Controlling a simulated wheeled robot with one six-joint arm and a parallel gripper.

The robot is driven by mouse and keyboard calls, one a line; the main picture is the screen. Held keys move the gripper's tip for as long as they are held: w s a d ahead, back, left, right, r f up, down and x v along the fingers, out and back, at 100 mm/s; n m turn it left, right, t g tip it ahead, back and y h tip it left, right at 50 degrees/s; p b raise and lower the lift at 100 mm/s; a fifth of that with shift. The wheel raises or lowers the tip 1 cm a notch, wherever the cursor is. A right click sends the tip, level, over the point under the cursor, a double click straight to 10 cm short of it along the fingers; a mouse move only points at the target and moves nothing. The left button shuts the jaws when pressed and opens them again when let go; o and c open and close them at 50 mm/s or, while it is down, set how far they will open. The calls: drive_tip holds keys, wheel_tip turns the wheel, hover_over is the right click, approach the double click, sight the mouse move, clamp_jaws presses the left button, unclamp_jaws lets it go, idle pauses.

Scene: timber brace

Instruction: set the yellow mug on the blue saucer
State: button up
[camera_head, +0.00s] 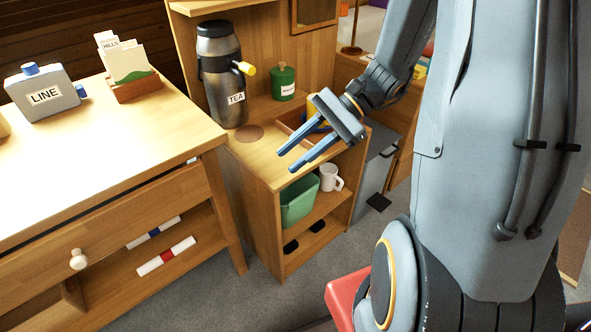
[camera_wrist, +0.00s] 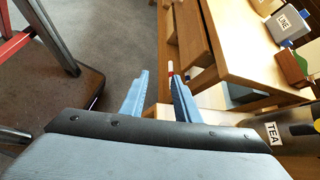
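A yellow thing (camera_head: 312,108), likely the yellow mug, shows in the head view behind my gripper on the small wooden cabinet. My gripper's body hides most of it. A bit of blue (camera_head: 319,127) shows just below it; I cannot tell whether this is the blue saucer or how the two touch. My gripper (camera_head: 286,161) is in front of them, above the cabinet's front edge, pointing left and down. In the wrist view my gripper (camera_wrist: 159,76) has its two blue fingers apart with nothing between them. Neither mug nor saucer shows clearly there.
A tea dispenser (camera_head: 221,85) and a green canister (camera_head: 283,84) stand on the cabinet (camera_head: 262,160), with a brown round patch (camera_head: 249,133) in front. A green bin (camera_head: 299,203) and white mug (camera_head: 329,177) sit on the shelf below. A table (camera_head: 110,135) is at left.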

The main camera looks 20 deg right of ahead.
drive_tip(key=s+a+r+n+h, duration=0.2)
drive_tip(key=s+n+h, duration=0.3)
drive_tip(key=n, duration=0.2)
drive_tip(key=s+a+r+n+h, duration=0.2)
drive_tip(key=s+r+n+h, duration=0.1)
drive_tip(key=s+n+h, duration=0.2)
drive_tip(key=n, duration=0.2)
drive_tip(key=shift+s+a+n+h, duration=0.15)
drive_tip(key=shift+n+h, duration=0.15)
drive_tip(key=shift+n, duration=0.1)
drive_tip(key=d+r+m+p, duration=0.1)
drive_tip(key=d+r+p, duration=0.3)
drive_tip(key=p, duration=0.8)
drive_tip(key=shift+s+d+r, duration=0.35)
drive_tip(key=shift+s+r, duration=0.05)
drive_tip(key=shift+r, duration=0.8)
